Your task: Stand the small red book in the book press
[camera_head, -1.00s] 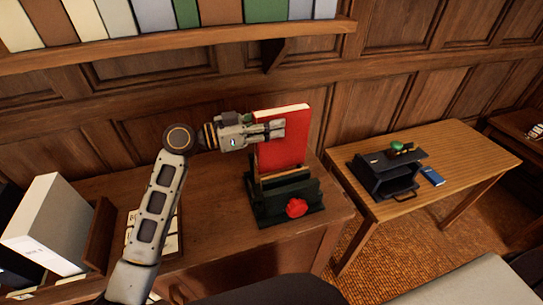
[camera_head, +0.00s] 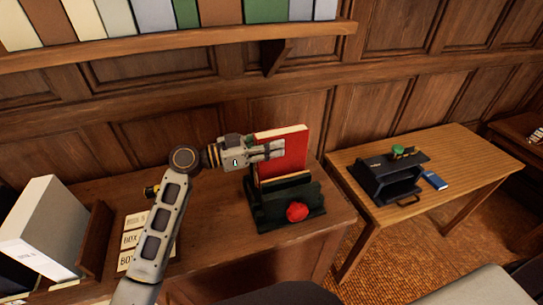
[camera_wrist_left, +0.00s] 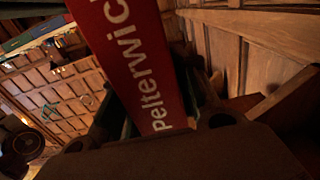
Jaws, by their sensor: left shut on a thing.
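The red book (camera_head: 292,146) stands upright in the dark green book press (camera_head: 272,214), its lower part hidden between the press's boards. I cannot tell whether it rests on the press's base. My left gripper (camera_head: 272,151) comes from the left and is shut on the book's upper part. In the left wrist view the book's red spine (camera_wrist_left: 140,65) shows, with "Pelterwick" in pale letters. The press has a red knob (camera_head: 297,212) at its front. My right gripper is not in view.
The press stands near the right end of a wooden desk (camera_head: 205,245). White box files (camera_head: 45,225) and label cards (camera_head: 132,240) are at left. A separate table (camera_head: 455,160) at right holds a black stand (camera_head: 388,180) and a blue book (camera_head: 435,181). A bookshelf (camera_head: 200,45) runs above.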

